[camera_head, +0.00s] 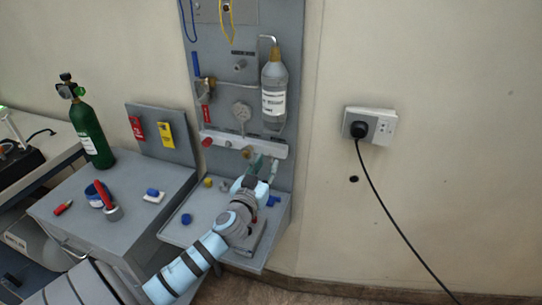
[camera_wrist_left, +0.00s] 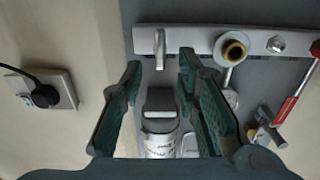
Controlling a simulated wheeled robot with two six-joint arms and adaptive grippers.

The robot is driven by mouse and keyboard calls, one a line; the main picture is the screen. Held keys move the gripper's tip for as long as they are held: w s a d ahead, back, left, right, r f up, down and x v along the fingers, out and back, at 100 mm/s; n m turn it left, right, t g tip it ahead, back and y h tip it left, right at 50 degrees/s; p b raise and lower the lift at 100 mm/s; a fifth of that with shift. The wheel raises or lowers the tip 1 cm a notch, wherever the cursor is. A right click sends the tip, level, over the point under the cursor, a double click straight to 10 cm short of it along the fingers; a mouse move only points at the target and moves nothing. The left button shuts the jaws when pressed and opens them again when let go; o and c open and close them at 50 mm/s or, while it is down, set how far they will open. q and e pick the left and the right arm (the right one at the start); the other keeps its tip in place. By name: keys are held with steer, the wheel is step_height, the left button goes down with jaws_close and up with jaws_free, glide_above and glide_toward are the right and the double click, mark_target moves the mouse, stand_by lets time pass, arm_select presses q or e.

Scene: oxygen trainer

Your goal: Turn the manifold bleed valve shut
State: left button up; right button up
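The white manifold bar (camera_head: 222,139) runs across the grey wall panel; it also crosses the top of the left wrist view (camera_wrist_left: 205,42). A small silver lever (camera_wrist_left: 159,47), apparently the bleed valve handle, projects from the bar in that view. My left gripper (camera_head: 264,166) is at the right end of the bar. In the wrist view the left gripper (camera_wrist_left: 160,72) is open, with one finger on each side of the lever and visible gaps. In the head view the gripper hides most of the lever. My right gripper is not in view.
A clear bottle (camera_head: 274,95) hangs above the bar. A brass fitting (camera_wrist_left: 232,50) and a red handle (camera_wrist_left: 292,98) are beside the lever. A shelf (camera_head: 178,233) with small parts lies below. A green cylinder (camera_head: 90,132) stands left; a wall socket (camera_head: 385,126) is right.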

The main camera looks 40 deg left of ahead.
mark_target(270, 158)
arm_select(q)
steer(key=x, duration=0.4)
steer(key=shift+w+a, duration=0.1)
steer(key=shift+w, duration=0.3)
steer(key=shift+c, duration=0.6)
jaws_close()
